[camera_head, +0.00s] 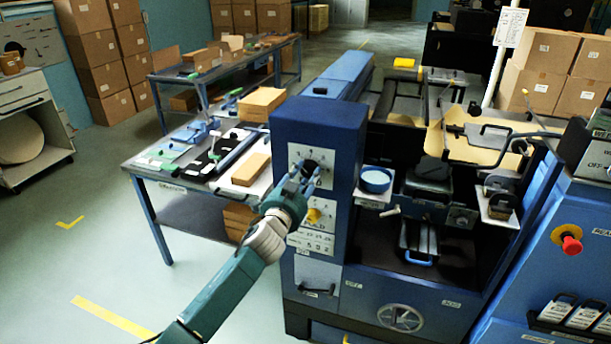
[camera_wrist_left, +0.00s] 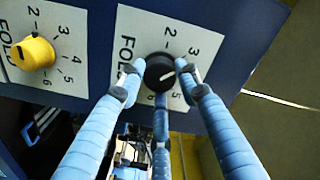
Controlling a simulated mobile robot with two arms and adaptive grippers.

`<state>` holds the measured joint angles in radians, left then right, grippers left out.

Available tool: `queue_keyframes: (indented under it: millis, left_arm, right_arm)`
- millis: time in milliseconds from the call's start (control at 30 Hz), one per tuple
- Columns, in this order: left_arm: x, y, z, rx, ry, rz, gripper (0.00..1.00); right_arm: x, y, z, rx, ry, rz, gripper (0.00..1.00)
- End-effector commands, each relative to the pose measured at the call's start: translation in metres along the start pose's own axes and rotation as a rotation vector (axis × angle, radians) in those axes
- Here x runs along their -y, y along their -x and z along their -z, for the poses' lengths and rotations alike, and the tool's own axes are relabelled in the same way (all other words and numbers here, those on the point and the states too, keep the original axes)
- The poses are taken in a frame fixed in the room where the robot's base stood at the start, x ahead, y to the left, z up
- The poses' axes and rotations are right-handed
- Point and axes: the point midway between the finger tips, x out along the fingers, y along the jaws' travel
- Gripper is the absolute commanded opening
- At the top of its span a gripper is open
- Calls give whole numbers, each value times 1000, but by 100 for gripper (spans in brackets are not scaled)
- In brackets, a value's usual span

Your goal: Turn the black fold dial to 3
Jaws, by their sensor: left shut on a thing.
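The black fold dial (camera_wrist_left: 159,73) sits on a white numbered plate marked FOLD in the left wrist view. In the head view the dial (camera_head: 318,164) is on the upper front of the blue machine column, partly behind my fingers. My left gripper (camera_wrist_left: 157,72) is shut on the dial, with fingers on both sides of its rim and a third below. The numbers 2, 3, 5 and 6 show around it; a finger covers the place between 3 and 5. A short pale mark shows on the dial's lower face; its exact number is unclear. My right gripper is not in view.
A yellow dial (camera_wrist_left: 35,54) on a similar plate sits beside the black one, below it in the head view (camera_head: 313,215). A work table (camera_head: 190,190) stands left of the column. A red stop button (camera_head: 571,244) is at the right. Open floor lies at the left front.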

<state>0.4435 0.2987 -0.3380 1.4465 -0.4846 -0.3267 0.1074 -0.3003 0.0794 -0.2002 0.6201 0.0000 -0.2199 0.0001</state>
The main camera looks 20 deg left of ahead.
Motion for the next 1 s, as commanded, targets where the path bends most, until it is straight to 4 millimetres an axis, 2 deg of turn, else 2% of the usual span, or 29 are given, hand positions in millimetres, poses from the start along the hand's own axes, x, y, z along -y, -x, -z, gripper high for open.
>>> queue_keyframes:
  millis: [500,533,600,1000]
  left_arm:
    - [-1,0,-1,2,-23,-2,7]
    - [-1,0,-1,2,-22,-2,37]
    - [-1,0,-1,2,-22,-2,51]
    - [-1,5,-1,1,-22,-1,53]
  right_arm:
    - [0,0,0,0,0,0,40]
    - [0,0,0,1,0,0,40]
    - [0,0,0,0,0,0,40]
    - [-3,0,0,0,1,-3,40]
